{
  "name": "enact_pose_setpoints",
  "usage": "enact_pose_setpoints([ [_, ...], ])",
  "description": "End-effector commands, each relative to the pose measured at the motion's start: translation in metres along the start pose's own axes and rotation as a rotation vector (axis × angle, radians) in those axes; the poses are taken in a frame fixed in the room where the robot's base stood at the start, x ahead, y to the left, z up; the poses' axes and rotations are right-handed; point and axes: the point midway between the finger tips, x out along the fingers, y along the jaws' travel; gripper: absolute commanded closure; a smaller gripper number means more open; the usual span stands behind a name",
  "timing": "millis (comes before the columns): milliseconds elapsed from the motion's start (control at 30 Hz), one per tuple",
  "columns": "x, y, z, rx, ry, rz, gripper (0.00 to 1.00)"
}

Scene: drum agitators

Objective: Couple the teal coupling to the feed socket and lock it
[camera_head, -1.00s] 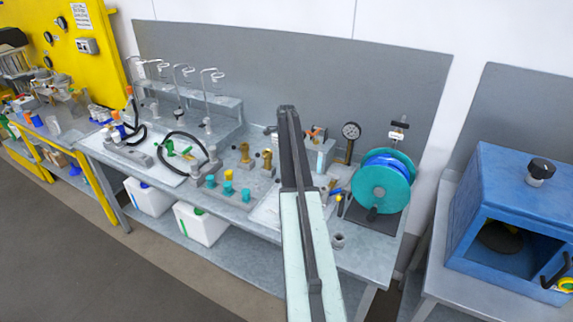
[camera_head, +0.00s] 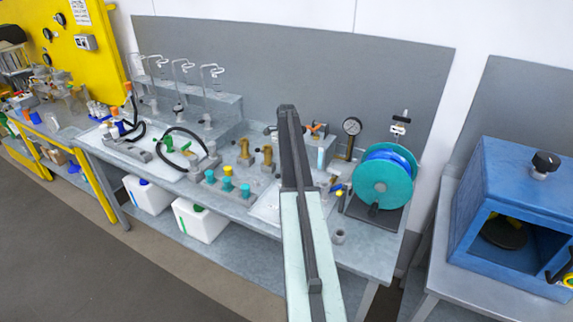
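Several small teal cylindrical pieces stand near the front of the grey workbench, among them a stacked one (camera_head: 227,185) and a lower one (camera_head: 245,191). A teal hose reel (camera_head: 383,185) with blue hose stands at the bench's right end. I cannot tell which piece is the teal coupling, nor pick out the feed socket for sure. Brass-coloured fittings (camera_head: 267,155) stand behind the small teal pieces. My arm reaches up through the middle of the picture, over the bench. Its gripper fingers do not show, and the arm hides part of the bench.
A black hose (camera_head: 183,130) loops over the bench's left part. White canisters (camera_head: 200,221) sit on the lower shelf. A blue open-fronted box (camera_head: 520,190) stands on a separate table at right. Floor is clear at lower left.

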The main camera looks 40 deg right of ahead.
Motion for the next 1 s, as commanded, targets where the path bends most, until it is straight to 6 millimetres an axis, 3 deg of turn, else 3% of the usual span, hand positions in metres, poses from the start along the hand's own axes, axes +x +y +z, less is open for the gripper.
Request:
enact_pose_setpoints([
  [1000, 0.0064, 0.0000, 0.0000, 0.000, 0.000, 0.000, 1.00],
])
